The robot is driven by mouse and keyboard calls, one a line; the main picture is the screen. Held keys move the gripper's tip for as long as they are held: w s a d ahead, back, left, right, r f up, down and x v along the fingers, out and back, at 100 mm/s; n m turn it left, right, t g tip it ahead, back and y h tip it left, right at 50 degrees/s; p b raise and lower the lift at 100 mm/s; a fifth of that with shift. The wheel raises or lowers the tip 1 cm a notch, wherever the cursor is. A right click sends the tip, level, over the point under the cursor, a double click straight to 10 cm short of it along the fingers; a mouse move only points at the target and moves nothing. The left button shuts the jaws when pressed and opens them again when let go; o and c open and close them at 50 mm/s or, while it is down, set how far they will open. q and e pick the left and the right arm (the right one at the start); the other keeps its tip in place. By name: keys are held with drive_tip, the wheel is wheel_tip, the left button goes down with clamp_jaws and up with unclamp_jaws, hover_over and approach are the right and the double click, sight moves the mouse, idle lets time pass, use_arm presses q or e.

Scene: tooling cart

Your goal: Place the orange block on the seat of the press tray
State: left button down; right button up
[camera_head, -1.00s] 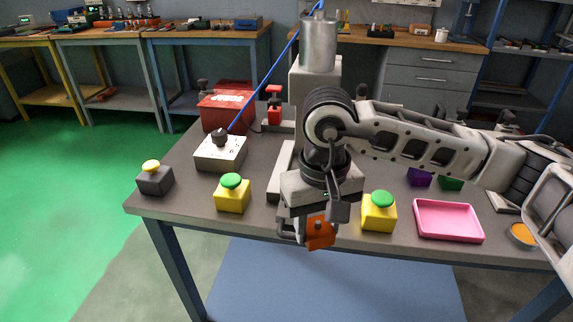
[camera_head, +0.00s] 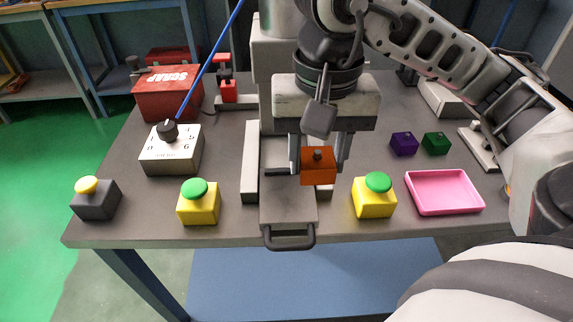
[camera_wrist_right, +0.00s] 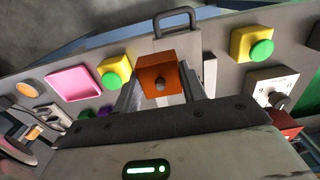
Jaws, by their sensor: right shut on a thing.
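The orange block (camera_head: 318,172), with a small dark knob on top, is held between the two fingers of my right gripper (camera_head: 319,160). The right gripper is shut on it, and the block also shows between the fingers in the right wrist view (camera_wrist_right: 158,86). The press tray (camera_head: 287,208) is a grey slide with a dark front handle, at the foot of the press. In the head view the block overlaps the tray's right side and seems above it; the height gap is unclear. The seat is hidden behind the gripper and block. My left gripper is not in view.
Yellow boxes with green buttons stand left (camera_head: 199,203) and right (camera_head: 374,196) of the tray. A pink tray (camera_head: 444,192), a purple block (camera_head: 403,143) and a green block (camera_head: 436,143) lie further right. A dial box (camera_head: 171,152) and a red scrap bin (camera_head: 166,95) stand left.

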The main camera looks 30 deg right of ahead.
hover_over(287, 187)
drive_tip(key=f, duration=0.6)
drive_tip(key=shift+s+f, duration=0.15)
drive_tip(key=shift+s, duration=0.2)
drive_tip(key=f, duration=0.1)
drive_tip(key=f+p, duration=0.1)
drive_tip(key=f, duration=0.1)
drive_tip(key=shift+w+f, duration=0.1)
drive_tip(key=shift+w, duration=0.2)
drive_tip(key=shift+f, duration=0.3)
drive_tip(key=shift+f, duration=0.2)
drive_tip(key=o, duration=1.1)
wheel_tip(287, 187, up, 12)
drive_tip(key=shift+r, duration=0.2)
